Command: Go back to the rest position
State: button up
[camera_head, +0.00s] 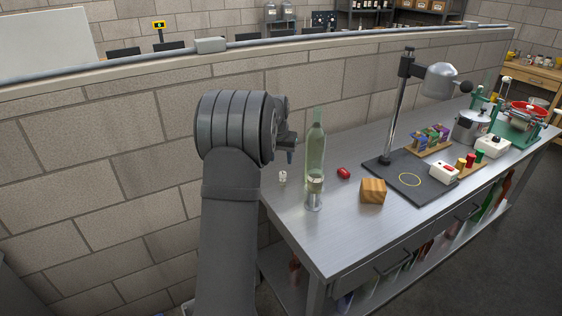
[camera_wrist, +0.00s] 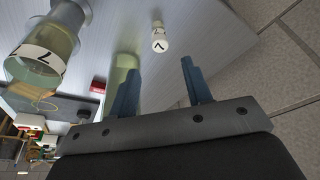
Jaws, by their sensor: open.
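My gripper (camera_wrist: 160,90) is open in the wrist view, with two blue fingers apart and nothing between them. In the head view my gripper (camera_head: 290,156) is partly hidden behind my arm, above the table's left end. A green glass bottle (camera_head: 316,150) stands upright on the table, just right of my gripper. A clear stand or glass (camera_head: 314,200) is at its foot. In the wrist view the bottle (camera_wrist: 42,55) is at the upper left. A small white marked piece (camera_head: 283,176) lies near the wall edge; it also shows beyond the fingertips in the wrist view (camera_wrist: 159,42).
The metal table (camera_head: 300,230) also holds a red piece (camera_head: 344,173), a wooden block (camera_head: 373,191), a press with a black base (camera_head: 410,182), colored corks in a rack (camera_head: 428,140), a metal pot (camera_head: 471,127) and a green machine (camera_head: 525,116). A block wall (camera_head: 130,150) runs behind.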

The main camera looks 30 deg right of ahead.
aim_at(283, 172)
jog(key=x, duration=1.2)
jog(key=shift+f, duration=0.1)
notch_tip(283, 172, up, 4)
jog(key=shift+w+f, duration=0.1)
jog(key=shift+f, duration=0.1)
jog(key=shift+r, duration=0.6)
